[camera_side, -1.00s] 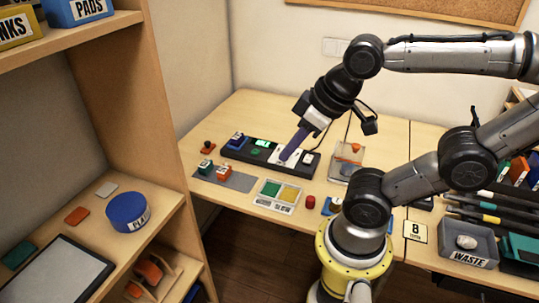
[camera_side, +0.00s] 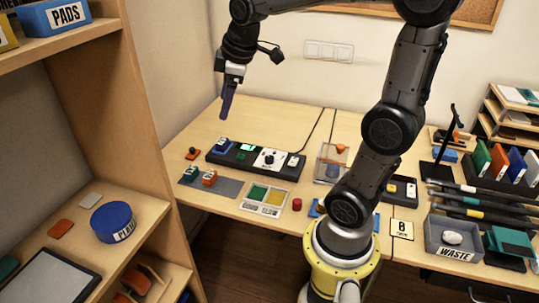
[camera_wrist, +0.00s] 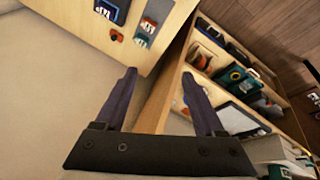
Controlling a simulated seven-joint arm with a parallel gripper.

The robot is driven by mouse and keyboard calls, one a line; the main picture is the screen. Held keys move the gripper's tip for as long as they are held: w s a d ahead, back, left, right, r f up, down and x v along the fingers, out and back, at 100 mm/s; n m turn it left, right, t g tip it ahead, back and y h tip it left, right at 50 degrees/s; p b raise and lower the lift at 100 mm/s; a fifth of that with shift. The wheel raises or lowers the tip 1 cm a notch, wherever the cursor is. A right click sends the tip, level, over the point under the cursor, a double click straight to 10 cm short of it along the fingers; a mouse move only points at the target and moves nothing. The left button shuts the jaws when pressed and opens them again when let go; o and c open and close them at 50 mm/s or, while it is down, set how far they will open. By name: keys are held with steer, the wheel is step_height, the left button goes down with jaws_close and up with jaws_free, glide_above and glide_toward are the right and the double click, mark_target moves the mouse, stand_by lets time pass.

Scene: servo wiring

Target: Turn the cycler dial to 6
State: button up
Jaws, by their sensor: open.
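The cycler (camera_side: 240,159) is a long black box on the desk in the side view. Its dial (camera_side: 269,157) is a dark knob on a white round-marked plate, and I cannot read the number it points to. A small green lit display (camera_side: 247,147) sits left of the dial. A blue servo (camera_side: 223,146) sits at the cycler's left end. My gripper (camera_side: 224,116) hangs in the air above and left of the cycler, apart from the dial. The wrist view shows my two purple fingers (camera_wrist: 159,75) spread with nothing between them. The dial is not in the wrist view.
A grey mat (camera_side: 229,189) holds teal and orange servos in front of the cycler. A sorting tray (camera_side: 278,211) and red button (camera_side: 297,204) stand nearer. A wooden shelf (camera_side: 152,110) rises at left, with its contents also in the wrist view. The desk behind the cycler is clear.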

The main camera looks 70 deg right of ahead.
steer(key=w+d+f+g, duration=0.1)
steer(key=w+d+f, duration=0.25)
steer(key=d, duration=0.45)
steer(key=m+g+y, duration=0.1)
steer(key=m+g, duration=0.2)
steer(key=m, duration=0.1)
glide_above(270, 157)
step_height(270, 157, down, 15)
step_height(270, 157, down, 14)
steer(key=shift+a+r, duration=0.1)
steer(key=shift+r, duration=0.05)
jaws_close()
